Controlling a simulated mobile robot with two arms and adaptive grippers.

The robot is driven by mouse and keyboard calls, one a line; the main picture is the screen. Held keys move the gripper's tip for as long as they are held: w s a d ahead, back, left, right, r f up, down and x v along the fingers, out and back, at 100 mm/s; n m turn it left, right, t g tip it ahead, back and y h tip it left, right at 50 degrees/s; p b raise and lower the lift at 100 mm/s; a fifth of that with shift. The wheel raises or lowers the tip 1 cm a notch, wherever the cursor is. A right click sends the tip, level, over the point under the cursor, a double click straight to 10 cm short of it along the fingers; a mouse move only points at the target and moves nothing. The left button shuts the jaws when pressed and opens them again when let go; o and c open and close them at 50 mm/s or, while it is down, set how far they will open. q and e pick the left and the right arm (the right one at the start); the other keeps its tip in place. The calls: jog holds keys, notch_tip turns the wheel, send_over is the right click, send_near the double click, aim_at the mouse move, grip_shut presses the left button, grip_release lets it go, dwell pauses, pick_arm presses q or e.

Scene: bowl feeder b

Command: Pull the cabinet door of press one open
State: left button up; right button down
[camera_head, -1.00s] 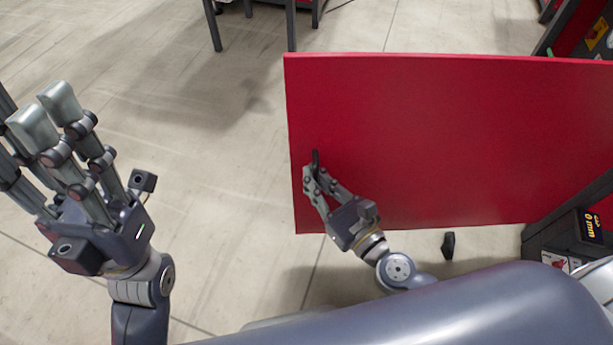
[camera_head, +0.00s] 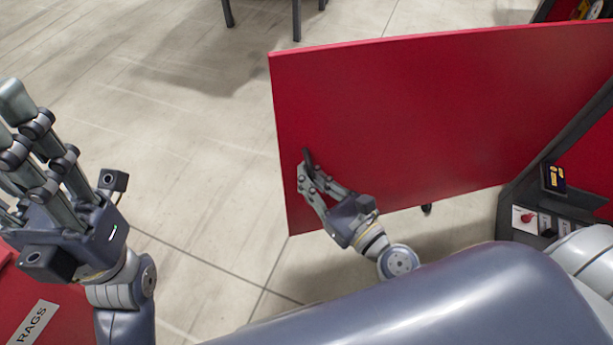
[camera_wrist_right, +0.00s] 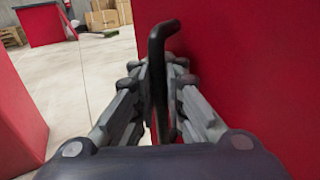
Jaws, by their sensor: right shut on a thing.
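The red cabinet door (camera_head: 430,115) stands swung out from the dark frame of the press (camera_head: 530,190) at the right of the head view. Its dark handle (camera_head: 307,157) is near the door's left edge. My right gripper (camera_head: 309,172) is shut on this handle. In the right wrist view the black bar handle (camera_wrist_right: 158,80) stands between the two fingers, with the red door (camera_wrist_right: 240,70) close on the right. My left gripper (camera_head: 25,130) is raised at the left of the head view, empty, its fingers apart.
A red surface labelled RAGS (camera_head: 32,325) is at the lower left, below my left arm. A control panel with a red knob (camera_head: 526,216) is on the press at the right. Open concrete floor (camera_head: 190,150) lies left of the door. Table legs stand at the top.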

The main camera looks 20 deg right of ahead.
jog(key=shift+w+d, duration=0.1)
jog(key=shift+d, duration=0.1)
jog(key=c, duration=2)
grip_release()
jog(key=shift+c, duration=0.2)
jog(key=shift+o, duration=0.5)
jog(key=shift+s+d, duration=0.1)
jog(key=shift+s, duration=0.35)
jog(key=v, duration=1.1)
jog(key=shift+s, duration=0.1)
